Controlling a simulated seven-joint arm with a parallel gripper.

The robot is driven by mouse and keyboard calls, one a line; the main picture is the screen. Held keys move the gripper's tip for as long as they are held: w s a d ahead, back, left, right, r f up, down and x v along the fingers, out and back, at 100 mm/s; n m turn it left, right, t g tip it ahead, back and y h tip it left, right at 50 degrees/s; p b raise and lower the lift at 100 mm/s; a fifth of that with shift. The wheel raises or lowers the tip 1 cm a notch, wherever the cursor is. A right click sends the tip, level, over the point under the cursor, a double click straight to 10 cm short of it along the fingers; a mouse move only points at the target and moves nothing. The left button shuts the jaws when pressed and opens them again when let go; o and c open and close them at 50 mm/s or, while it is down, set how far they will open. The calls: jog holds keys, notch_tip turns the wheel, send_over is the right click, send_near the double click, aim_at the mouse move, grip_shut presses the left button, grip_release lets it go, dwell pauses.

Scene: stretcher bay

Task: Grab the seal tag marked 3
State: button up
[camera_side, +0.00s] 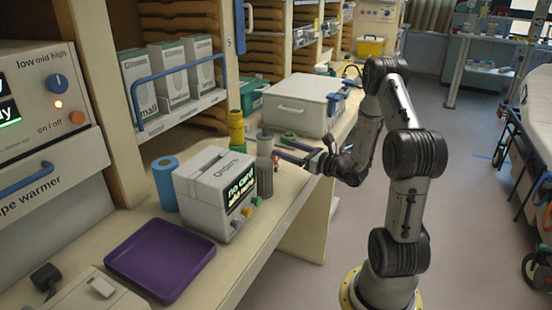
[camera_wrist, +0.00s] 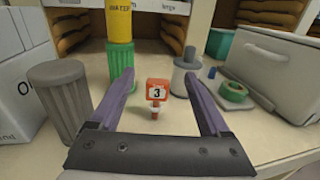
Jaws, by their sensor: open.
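The seal tag marked 3 (camera_wrist: 157,90) is small and orange-red with a white face. It stands upright on the counter, centred in the wrist view. My gripper (camera_wrist: 160,77) is open, with one purple finger on each side of the tag in the picture. The tag appears a little beyond the fingers, apart from both; I cannot tell the exact gap. In the side view my gripper (camera_side: 281,151) reaches low over the counter from the right.
A ribbed grey canister (camera_wrist: 62,104) stands left. A yellow-and-green WATER cylinder (camera_wrist: 120,50) and a grey bottle (camera_wrist: 187,65) stand behind the tag. A green tape roll (camera_wrist: 234,92) and a large grey case (camera_wrist: 275,65) are right. A purple tray (camera_side: 160,260) lies nearer the side camera.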

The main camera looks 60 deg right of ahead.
notch_tip(320, 180, down, 3)
jog(key=shift+r, duration=0.15)
jog(key=shift+w, duration=0.3)
jog(key=shift+w+d, duration=0.25)
jog(key=shift+w, duration=0.9)
jog(key=shift+w+d, duration=0.2)
jog(key=shift+w, duration=0.95)
jog(key=shift+w+d, duration=0.25)
jog(key=shift+w, duration=0.9)
grip_shut()
